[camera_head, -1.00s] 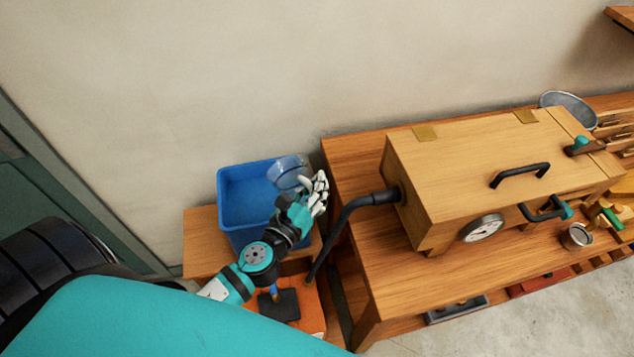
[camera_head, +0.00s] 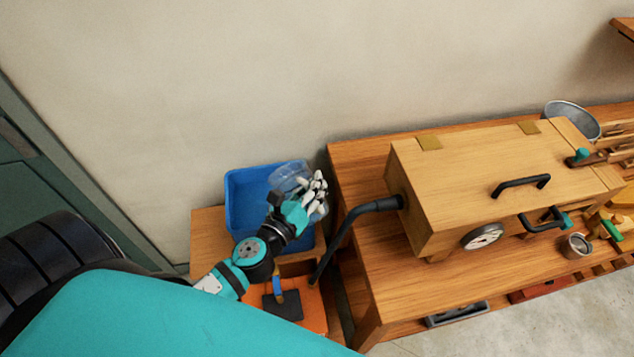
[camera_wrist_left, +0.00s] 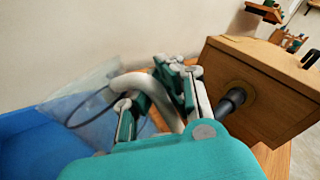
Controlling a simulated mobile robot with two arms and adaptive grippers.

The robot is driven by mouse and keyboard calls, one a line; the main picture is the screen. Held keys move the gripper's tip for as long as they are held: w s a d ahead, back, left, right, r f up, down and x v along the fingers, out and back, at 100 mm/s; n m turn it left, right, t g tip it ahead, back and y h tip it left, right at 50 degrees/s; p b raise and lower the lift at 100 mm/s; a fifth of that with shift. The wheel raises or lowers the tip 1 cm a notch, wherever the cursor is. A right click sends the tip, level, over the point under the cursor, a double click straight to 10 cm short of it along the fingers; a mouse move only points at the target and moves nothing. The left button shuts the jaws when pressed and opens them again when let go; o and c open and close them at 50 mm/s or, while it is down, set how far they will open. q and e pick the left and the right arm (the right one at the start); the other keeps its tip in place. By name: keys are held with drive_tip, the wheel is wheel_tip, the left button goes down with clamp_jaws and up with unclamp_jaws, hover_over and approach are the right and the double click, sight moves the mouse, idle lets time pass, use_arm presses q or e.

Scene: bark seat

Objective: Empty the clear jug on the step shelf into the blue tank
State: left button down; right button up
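The clear jug (camera_head: 289,174) is in my left gripper (camera_head: 314,190), over the right part of the blue tank (camera_head: 238,205). In the left wrist view the jug (camera_wrist_left: 85,100) is tilted, with its wide, dark-rimmed mouth toward the tank (camera_wrist_left: 35,150). The fingers of my left gripper (camera_wrist_left: 160,90) are closed around the jug's pale handle. The tank stands on the wooden step shelf (camera_head: 205,240). I cannot make out any liquid in the jug. My right gripper is not in view.
A wooden bench (camera_head: 355,160) to the right bears a large wooden box (camera_head: 460,175) with a black hose (camera_head: 345,230) bending down beside the tank. An orange box (camera_head: 310,305) stands in front of the shelf. The wall is close behind.

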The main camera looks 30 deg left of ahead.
use_arm(q)
drive_tip(key=shift+s+a+r+n+p, duration=0.2)
drive_tip(key=shift+a+r+n+p, duration=0.4)
drive_tip(key=shift+r+p, duration=0.2)
drive_tip(key=shift+s+a+r+n+p, duration=0.2)
drive_tip(key=shift+a+r+n+p, duration=0.35)
drive_tip(key=shift+r+p, duration=0.2)
drive_tip(key=shift+s+a+r+n+g, duration=0.15)
drive_tip(key=shift+a+r+n+g, duration=0.2)
drive_tip(key=shift+a+r, duration=0.2)
drive_tip(key=shift+s+a+r+h, duration=0.1)
drive_tip(key=shift+a+r+h, duration=0.1)
drive_tip(key=shift+h, duration=0.1)
drive_tip(key=shift+s+a+r+n, duration=0.15)
drive_tip(key=shift+a+r+n, duration=0.35)
drive_tip(key=shift+n, duration=0.1)
drive_tip(key=shift+s+a+r, duration=0.1)
drive_tip(key=shift+a+r, duration=0.05)
drive_tip(key=shift+r, duration=0.15)
drive_tip(key=shift+a+n, duration=0.1)
drive_tip(key=shift+n, duration=0.2)
